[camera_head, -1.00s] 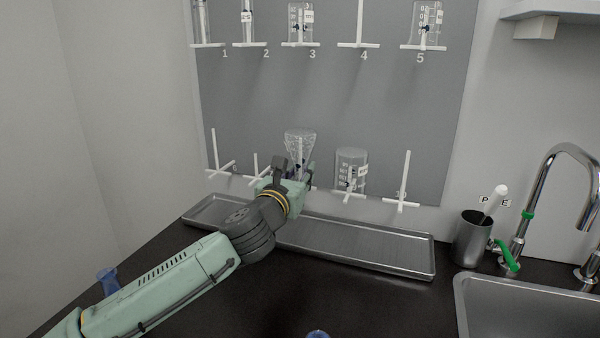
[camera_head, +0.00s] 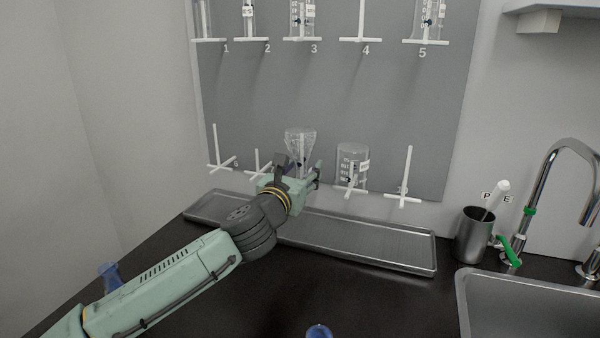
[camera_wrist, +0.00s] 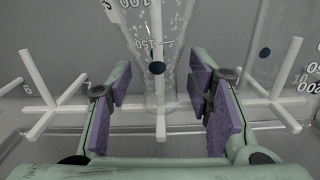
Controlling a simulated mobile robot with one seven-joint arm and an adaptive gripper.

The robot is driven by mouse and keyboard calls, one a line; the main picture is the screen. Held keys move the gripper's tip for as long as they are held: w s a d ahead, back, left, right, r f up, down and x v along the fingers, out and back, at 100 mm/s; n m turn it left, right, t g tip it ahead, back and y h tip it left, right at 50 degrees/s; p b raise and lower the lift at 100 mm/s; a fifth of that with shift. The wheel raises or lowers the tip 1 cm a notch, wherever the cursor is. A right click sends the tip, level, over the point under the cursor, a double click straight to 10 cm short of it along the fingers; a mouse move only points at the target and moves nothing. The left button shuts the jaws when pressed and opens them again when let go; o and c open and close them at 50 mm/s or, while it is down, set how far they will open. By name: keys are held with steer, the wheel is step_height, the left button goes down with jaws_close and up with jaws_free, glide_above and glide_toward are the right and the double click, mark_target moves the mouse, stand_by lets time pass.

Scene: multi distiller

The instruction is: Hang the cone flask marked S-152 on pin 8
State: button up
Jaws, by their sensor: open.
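A clear cone flask (camera_head: 299,139) hangs upside down on the third pin from the left in the bottom row, its wide end up. In the wrist view the flask (camera_wrist: 171,44) has a white pin running up inside it; its label is mostly cut off and I cannot read S-152. The number at this pin is hidden. My gripper (camera_head: 301,172) is open at the lower, narrow end of the flask. In the wrist view the purple pads of my gripper (camera_wrist: 162,92) stand either side of the flask, with gaps.
A beaker (camera_head: 352,160) hangs on the pin just right. Bare pins stand left (camera_head: 258,163) and far right (camera_head: 405,180). More glassware hangs in the top row. A metal tray (camera_head: 370,243) lies below; a dark cup (camera_head: 474,236) and tap (camera_head: 545,185) are right.

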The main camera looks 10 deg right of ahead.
steer(key=v, duration=1.2)
